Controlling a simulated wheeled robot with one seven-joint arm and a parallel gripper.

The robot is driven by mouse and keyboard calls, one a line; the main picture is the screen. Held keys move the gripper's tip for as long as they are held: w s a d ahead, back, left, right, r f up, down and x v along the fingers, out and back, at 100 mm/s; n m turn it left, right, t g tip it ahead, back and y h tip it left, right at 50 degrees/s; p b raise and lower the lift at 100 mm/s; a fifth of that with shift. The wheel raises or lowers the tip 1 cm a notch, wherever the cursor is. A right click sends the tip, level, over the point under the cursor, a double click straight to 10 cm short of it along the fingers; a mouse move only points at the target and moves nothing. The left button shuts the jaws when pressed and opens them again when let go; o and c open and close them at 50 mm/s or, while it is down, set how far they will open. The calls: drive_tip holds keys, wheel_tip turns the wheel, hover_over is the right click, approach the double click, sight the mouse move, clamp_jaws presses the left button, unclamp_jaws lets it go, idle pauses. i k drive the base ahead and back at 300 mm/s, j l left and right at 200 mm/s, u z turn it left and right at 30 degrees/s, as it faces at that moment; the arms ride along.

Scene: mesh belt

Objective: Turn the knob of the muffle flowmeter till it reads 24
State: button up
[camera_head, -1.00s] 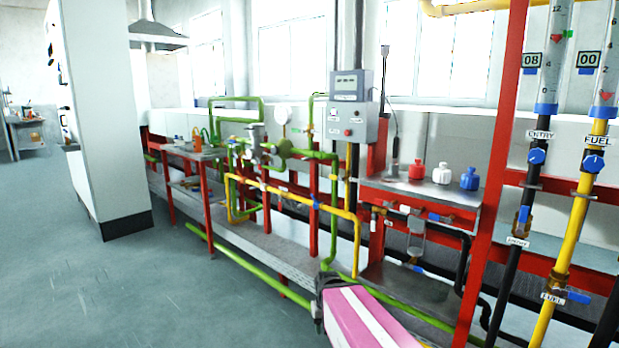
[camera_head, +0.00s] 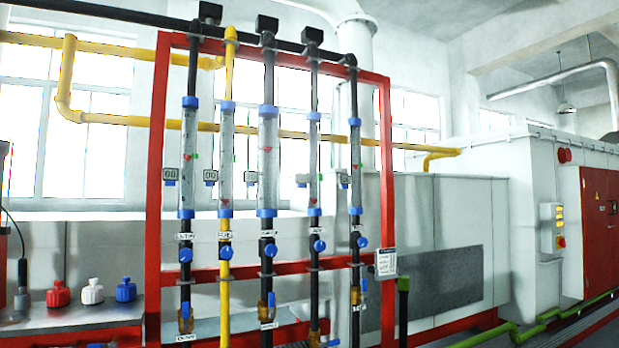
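Several flowmeters stand in a row on a red frame (camera_head: 154,200), each a clear tube with blue end caps and a blue knob below. From the left they are the ENTRY flowmeter (camera_head: 189,160), the FUEL flowmeter (camera_head: 226,160) on a yellow pipe, a wider middle flowmeter (camera_head: 267,165), a fourth flowmeter (camera_head: 314,165) and a fifth flowmeter (camera_head: 355,165). The labels of the last three are too small to read surely, so I cannot tell which is the muffle one. Their knobs are the middle knob (camera_head: 270,250), the fourth knob (camera_head: 319,246) and the fifth knob (camera_head: 362,242). My gripper is not in view.
A bench (camera_head: 60,322) at the left holds a red bottle (camera_head: 59,294), a white bottle (camera_head: 92,293) and a blue bottle (camera_head: 126,290). Blue-handled valves sit low on the pipes. A grey cabinet (camera_head: 455,205) stands behind at right, with green pipes (camera_head: 545,322) near the floor.

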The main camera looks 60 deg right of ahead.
sight(271, 250)
drive_tip(key=z, duration=1.95)
